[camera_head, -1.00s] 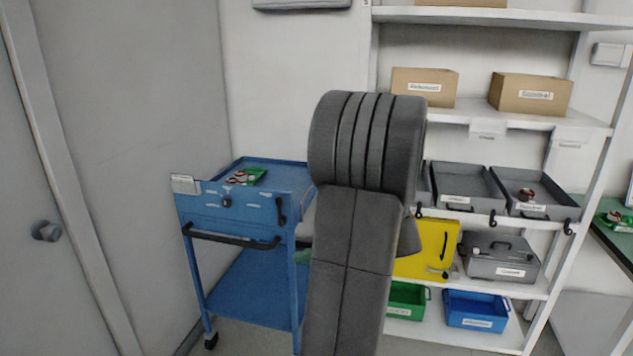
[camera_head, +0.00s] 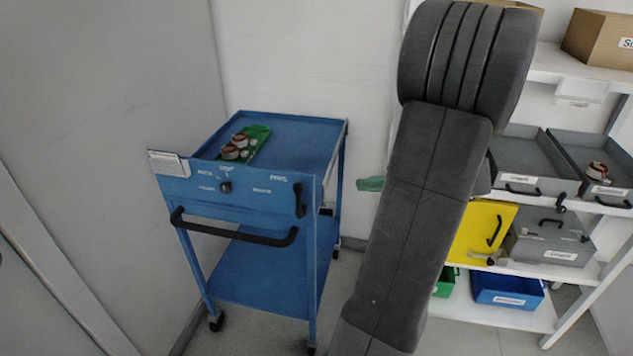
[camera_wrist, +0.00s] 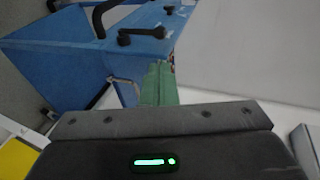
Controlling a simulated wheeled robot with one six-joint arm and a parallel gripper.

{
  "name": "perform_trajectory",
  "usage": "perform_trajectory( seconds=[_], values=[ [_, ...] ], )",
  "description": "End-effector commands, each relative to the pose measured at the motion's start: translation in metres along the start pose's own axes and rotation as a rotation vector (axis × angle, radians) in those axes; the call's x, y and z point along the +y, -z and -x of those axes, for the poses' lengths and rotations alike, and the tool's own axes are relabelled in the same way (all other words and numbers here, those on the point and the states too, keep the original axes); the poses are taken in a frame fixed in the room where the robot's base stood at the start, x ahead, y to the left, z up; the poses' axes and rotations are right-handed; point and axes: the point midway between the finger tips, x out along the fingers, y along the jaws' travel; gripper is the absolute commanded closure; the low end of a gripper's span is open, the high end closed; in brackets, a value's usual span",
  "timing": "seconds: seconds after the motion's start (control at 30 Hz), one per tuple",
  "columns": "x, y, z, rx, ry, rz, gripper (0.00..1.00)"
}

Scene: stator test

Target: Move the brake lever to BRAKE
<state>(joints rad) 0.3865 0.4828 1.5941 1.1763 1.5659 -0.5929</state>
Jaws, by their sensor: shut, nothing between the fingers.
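The blue cart (camera_head: 250,268) carries a front panel with a black lever (camera_head: 299,200) at its right end, which I take for the brake lever. The lever hangs roughly upright in the head view. It also shows in the wrist view (camera_wrist: 145,34). Small white labels are beside it, too blurred to read surely. My gripper (camera_head: 370,184) has green fingers that show to the right of the cart, partly behind my arm. In the wrist view the fingers (camera_wrist: 159,84) are shut, empty and appear apart from the lever.
A black push handle (camera_head: 235,232) juts from the cart front, and a dark knob (camera_head: 225,187) sits left on the panel. A green tray (camera_head: 255,146) with red-and-silver parts lies on the cart top. A shelf with grey bins (camera_head: 526,160) and a yellow panel (camera_head: 480,232) stands right.

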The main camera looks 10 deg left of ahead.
Motion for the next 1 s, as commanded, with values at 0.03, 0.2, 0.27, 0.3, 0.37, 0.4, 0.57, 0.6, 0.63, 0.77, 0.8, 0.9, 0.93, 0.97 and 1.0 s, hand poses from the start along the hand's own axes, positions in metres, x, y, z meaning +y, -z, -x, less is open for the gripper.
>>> perform_trajectory(
  seconds=[0.03, 0.2, 0.27, 0.3, 0.37, 0.4, 0.57, 0.6, 0.63, 0.77, 0.8, 0.9, 0.93, 0.97, 1.0],
  values=[
    [0.0, 0.0, 0.0, 0.0, 0.0, 0.0, 1.0],
    [0.0, 0.0, 0.0, 0.0, 0.0, 0.0, 1.0],
    [0.0, 0.0, -0.001, 0.0, 0.0, 0.0, 1.0],
    [0.0, 0.0, -0.002, -0.001, 0.0, 0.0, 1.0],
    [-0.001, 0.0, -0.006, -0.002, 0.001, 0.0, 1.0],
    [-0.001, 0.0, -0.01, -0.003, 0.001, 0.0, 1.0],
    [-0.001, -0.001, -0.036, -0.005, 0.001, -0.001, 1.0],
    [-0.001, -0.001, -0.045, -0.007, 0.001, -0.002, 1.0],
    [-0.001, -0.001, -0.051, -0.006, 0.0, -0.002, 1.0],
    [-0.001, -0.001, -0.079, -0.006, 0.0, -0.001, 1.0],
    [-0.002, -0.001, -0.087, -0.006, 0.001, -0.002, 1.0],
    [-0.002, -0.001, -0.106, -0.005, 0.0, -0.001, 1.0],
    [-0.002, -0.001, -0.111, -0.004, 0.0, -0.001, 1.0],
    [-0.002, -0.001, -0.115, -0.005, 0.0, -0.001, 1.0],
    [-0.001, -0.001, -0.121, -0.004, 0.0, -0.001, 1.0]
  ],
)
